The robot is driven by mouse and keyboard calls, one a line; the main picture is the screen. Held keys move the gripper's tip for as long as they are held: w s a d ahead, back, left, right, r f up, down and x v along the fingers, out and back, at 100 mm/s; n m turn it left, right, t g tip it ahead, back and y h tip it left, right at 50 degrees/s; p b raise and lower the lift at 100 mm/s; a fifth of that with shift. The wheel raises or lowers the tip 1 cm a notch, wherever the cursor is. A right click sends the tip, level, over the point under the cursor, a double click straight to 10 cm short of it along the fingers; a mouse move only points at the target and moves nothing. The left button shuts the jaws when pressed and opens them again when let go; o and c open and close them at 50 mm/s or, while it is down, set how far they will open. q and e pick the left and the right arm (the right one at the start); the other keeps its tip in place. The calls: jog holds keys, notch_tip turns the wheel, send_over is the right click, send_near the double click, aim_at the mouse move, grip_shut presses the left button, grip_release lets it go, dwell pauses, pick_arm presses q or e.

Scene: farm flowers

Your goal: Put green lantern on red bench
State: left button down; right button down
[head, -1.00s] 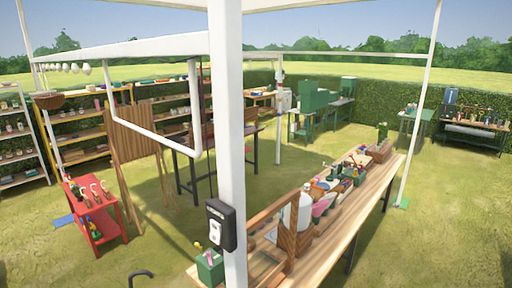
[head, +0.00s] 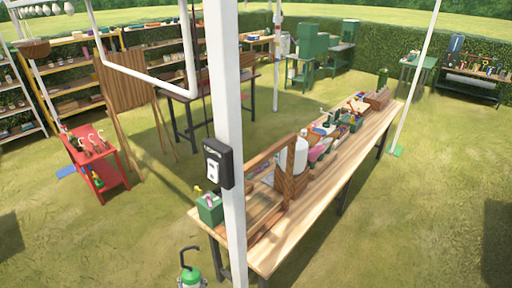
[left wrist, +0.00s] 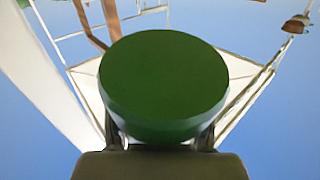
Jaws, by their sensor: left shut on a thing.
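The green lantern (head: 191,279) shows at the bottom edge of the head view, with a dark hooked handle on top; its lower part is cut off. In the left wrist view a large round green face of it (left wrist: 163,85) fills the middle. My left gripper (left wrist: 160,140) is shut on it, with a dark finger on each side. The red bench (head: 112,177) stands on the grass at the left of the head view, apart from the lantern. Several small items with pale hooked tops stand on its upper surface. My right gripper is not in view.
A long wooden table (head: 285,240) with crates and a white bottle stands at the right. A white post (head: 229,110) with a black box rises in front. A wooden easel board (head: 127,88) stands behind the bench. Open grass (head: 110,235) lies in front of the bench.

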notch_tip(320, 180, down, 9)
jog(key=b, duration=0.9)
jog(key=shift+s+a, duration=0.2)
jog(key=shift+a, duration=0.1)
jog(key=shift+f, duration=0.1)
